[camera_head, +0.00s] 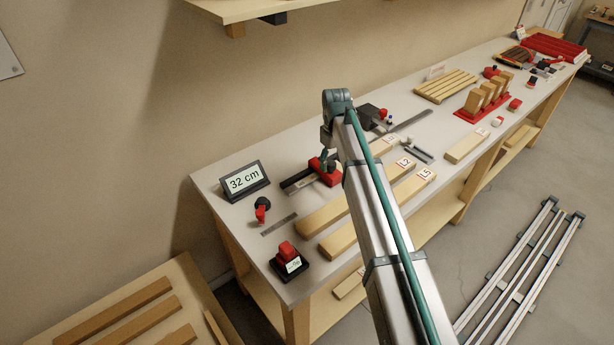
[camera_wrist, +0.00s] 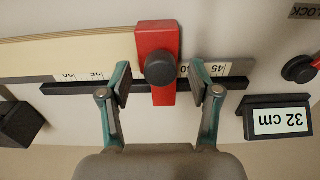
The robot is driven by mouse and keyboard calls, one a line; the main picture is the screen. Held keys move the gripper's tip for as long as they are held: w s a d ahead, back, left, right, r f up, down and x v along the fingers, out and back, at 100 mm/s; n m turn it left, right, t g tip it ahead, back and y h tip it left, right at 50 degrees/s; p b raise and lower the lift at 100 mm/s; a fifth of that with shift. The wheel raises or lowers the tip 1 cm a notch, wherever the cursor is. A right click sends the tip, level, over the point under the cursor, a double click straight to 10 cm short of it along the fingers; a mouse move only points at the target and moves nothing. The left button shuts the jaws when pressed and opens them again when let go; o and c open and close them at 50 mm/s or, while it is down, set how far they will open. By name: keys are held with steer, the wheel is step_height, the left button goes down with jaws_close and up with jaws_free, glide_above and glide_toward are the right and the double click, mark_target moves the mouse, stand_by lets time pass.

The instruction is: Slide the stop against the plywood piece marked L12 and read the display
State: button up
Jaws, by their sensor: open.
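The red stop (camera_wrist: 157,45) with its black round knob sits across the dark rail with its scale (camera_wrist: 70,87). It also shows in the head view (camera_head: 318,165), partly behind my arm. My gripper (camera_wrist: 163,84) is open, with one finger on each side of the stop, apart from it. A pale wood piece (camera_wrist: 70,52) lies along the scale and reaches the stop's left edge in the wrist view; I cannot tell whether they touch. No L12 mark is readable. The display (camera_head: 244,180) reads 32 cm, also in the wrist view (camera_wrist: 281,120).
Boards marked L2 (camera_head: 405,162) and L5 (camera_head: 425,174) lie in front of the rail. A slatted wooden rack (camera_head: 445,86) stands further back.

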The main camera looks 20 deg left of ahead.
steer(key=shift+r+p, duration=1.95)
steer(key=shift+r, duration=2.1)
